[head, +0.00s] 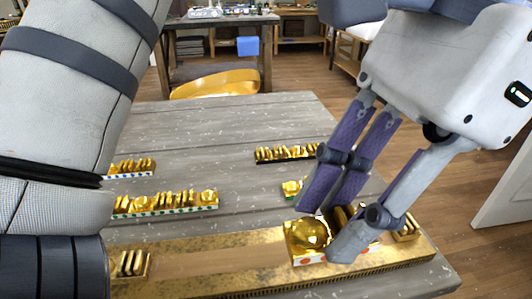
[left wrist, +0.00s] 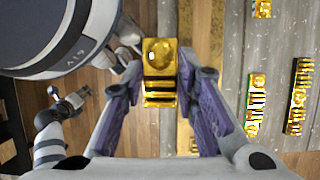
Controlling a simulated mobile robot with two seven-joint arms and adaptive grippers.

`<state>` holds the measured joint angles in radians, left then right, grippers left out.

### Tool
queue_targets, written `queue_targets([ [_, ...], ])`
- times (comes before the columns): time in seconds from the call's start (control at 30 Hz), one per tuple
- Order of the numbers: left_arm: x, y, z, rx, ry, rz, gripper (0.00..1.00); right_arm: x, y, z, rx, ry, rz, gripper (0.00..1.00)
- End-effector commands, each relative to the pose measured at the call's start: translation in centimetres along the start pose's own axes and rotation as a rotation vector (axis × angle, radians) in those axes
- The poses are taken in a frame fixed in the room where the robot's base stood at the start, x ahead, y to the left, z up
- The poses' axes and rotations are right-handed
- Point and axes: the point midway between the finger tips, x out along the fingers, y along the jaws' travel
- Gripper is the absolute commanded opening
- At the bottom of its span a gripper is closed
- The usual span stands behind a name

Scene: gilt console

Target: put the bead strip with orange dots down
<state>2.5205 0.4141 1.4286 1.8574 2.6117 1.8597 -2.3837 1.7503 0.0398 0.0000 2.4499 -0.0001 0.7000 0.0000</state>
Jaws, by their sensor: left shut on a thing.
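The bead strip with orange dots (head: 308,248) has gold beads on top and orange dots along its pale side. My left gripper (head: 328,228) is shut on it, and a finger hides part of it in the head view. In the left wrist view the strip (left wrist: 160,58) sits between the fingers (left wrist: 165,100). It is over the right part of the long gilt-edged board (head: 200,262); I cannot tell whether it touches the board. What seems to be my right gripper (left wrist: 66,106) shows small and dark at the left of the wrist view, its fingers unclear.
A green-dotted bead strip (head: 165,204), a blue-dotted one (head: 131,168), a black-based one (head: 287,153) and a partly hidden green one (head: 292,188) lie on the grey plank table (head: 230,130). Gold beaded pieces sit at the board's left (head: 130,265) and right (head: 406,228). Its middle is clear.

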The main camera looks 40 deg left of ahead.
Motion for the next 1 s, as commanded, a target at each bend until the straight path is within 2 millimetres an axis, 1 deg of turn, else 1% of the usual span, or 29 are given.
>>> queue_targets([
  [0.07, 0.2, -0.5, -0.8, 0.000, -0.004, 0.004, 0.00, 0.2, 0.0, 0.2, 0.000, -0.010, 0.000, 0.40],
  [0.13, 0.5, -1.5, -2.5, -0.002, -0.009, 0.007, 0.00, 0.7, 0.0, 0.7, 0.000, -0.028, 0.001, 0.40],
  [0.33, 1.5, -5.3, -8.7, -0.004, -0.013, 0.011, 0.00, 2.5, 0.1, 2.1, 0.001, -0.088, 0.003, 0.40],
  [0.4, 2.6, -6.2, -10.4, -0.002, -0.013, 0.010, 0.00, 2.8, 0.1, 2.4, 0.001, -0.101, 0.004, 0.40],
  [0.5, 3.7, -7.1, -12.3, -0.003, -0.008, 0.007, 0.00, 3.2, 0.1, 2.7, 0.001, -0.112, 0.004, 0.40],
  [0.73, 4.9, -8.1, -14.2, -0.004, -0.003, 0.004, 0.00, 3.5, 0.1, 2.9, 0.001, -0.122, 0.005, 0.40],
  [0.77, 5.2, -8.3, -14.6, -0.004, -0.004, 0.004, 0.00, 3.6, 0.1, 3.0, 0.001, -0.126, 0.005, 0.40],
  [0.9, 7.6, -8.2, -15.4, -0.003, -0.002, 0.002, 0.00, 3.7, 0.1, 3.0, 0.001, -0.127, 0.005, 0.40],
  [1.0, 7.7, -8.2, -15.5, -0.004, 0.002, 0.002, 0.00, 3.6, 0.1, 3.0, 0.001, -0.126, 0.005, 0.40],
])
